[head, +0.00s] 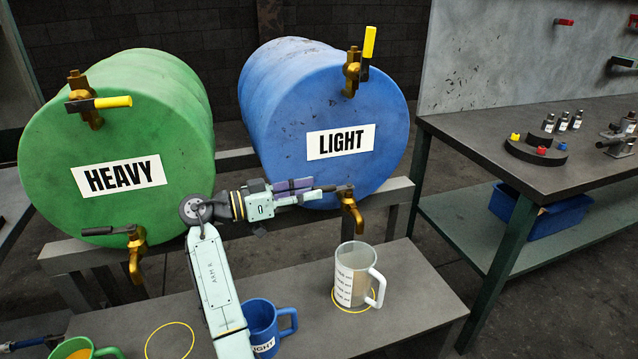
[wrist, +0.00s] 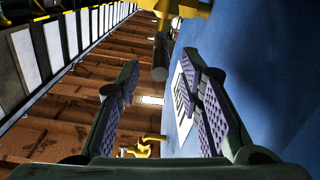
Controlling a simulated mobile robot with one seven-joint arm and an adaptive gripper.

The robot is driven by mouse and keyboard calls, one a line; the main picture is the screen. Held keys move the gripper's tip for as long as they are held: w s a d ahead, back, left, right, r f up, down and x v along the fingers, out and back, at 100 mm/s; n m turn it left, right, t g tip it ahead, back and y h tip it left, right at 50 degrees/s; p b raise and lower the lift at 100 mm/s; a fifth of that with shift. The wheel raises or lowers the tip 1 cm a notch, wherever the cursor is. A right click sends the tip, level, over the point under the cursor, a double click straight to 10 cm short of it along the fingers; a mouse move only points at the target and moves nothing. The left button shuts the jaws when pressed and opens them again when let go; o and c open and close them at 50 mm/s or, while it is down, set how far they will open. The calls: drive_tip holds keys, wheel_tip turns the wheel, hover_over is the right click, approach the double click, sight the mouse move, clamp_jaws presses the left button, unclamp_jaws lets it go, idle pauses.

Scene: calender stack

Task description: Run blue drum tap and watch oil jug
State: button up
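The blue drum (head: 300,110), labelled LIGHT, lies on its side on a stand. Its lower brass tap (head: 348,198) has a dark lever pointing left toward my gripper (head: 312,191). In the wrist view my gripper's fingers are apart, with the end of the dark lever (wrist: 160,58) near the gap between the fingertips. I cannot tell whether they touch it. The clear oil jug (head: 350,280), with marks and a white handle, stands below this tap in a yellow ring. No oil stream shows. The jug looks faintly tinted inside; its level is unclear.
A green drum (head: 150,135) labelled HEAVY is at left, with its own lower tap (head: 136,250). A blue mug (head: 262,318) stands on the bench partly behind my arm, and a green mug (head: 78,349) is at lower left. A workbench (head: 480,140) is at right.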

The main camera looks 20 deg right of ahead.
sight(332, 188)
drive_tip(key=shift+w+d+p, duration=0.1)
drive_tip(key=shift+d+p, duration=0.25)
drive_tip(key=shift+d, duration=1.25)
clamp_jaws()
